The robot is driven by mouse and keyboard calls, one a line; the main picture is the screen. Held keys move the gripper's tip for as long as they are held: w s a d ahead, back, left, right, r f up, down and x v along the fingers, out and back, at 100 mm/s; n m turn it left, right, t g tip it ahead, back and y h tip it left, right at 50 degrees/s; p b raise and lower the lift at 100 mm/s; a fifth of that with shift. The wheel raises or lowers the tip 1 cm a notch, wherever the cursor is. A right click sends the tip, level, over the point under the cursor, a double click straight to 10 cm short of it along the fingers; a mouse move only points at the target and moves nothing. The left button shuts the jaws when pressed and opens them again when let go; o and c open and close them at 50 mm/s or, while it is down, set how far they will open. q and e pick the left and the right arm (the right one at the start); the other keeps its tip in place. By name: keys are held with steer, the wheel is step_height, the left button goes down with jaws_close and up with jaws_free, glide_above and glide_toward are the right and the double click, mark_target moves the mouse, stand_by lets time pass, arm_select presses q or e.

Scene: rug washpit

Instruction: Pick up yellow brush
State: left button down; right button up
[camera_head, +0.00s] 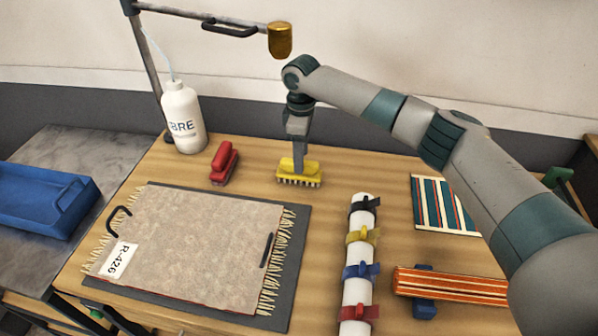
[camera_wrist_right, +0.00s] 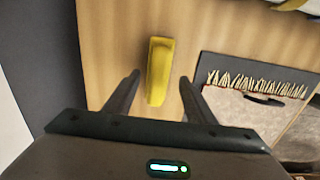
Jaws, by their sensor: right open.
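The yellow brush (camera_head: 298,173) lies bristles down on the wooden table, toward its back edge, in the head view. In the right wrist view the yellow brush (camera_wrist_right: 159,72) shows from above, between and beyond the fingers. My right gripper (camera_head: 298,158) is right over the brush, pointing down. In the right wrist view my right gripper (camera_wrist_right: 160,88) is open, with one finger on each side of the brush handle and visible gaps. Whether the fingertips are at handle height is hard to tell. My left gripper is not in view.
A red brush (camera_head: 224,163) lies left of the yellow one. A white bottle (camera_head: 183,118) stands at the back left. A beige rug (camera_head: 195,245) lies on a dark board in front. A white roll with coloured straps (camera_head: 357,285) lies to the right.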

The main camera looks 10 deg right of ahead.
steer(key=shift+f, duration=0.7)
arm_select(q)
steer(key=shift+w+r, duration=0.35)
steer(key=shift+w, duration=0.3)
arm_select(e)
steer(key=shift+f, duration=0.2)
arm_select(q)
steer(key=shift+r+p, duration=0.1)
steer(key=shift+p, duration=0.2)
arm_select(e)
steer(key=shift+w+a+f+p, duration=0.1)
steer(key=shift+f+p, duration=0.45)
steer(key=shift+f, duration=0.1)
step_height(320, 180, down, 3)
steer(key=shift+w+f+p, duration=0.1)
steer(key=shift+p, duration=0.5)
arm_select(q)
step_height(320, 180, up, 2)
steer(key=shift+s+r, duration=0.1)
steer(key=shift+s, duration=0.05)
arm_select(e)
steer(key=shift+f, duration=0.35)
steer(key=shift+c, duration=0.3)
steer(key=c, duration=1)
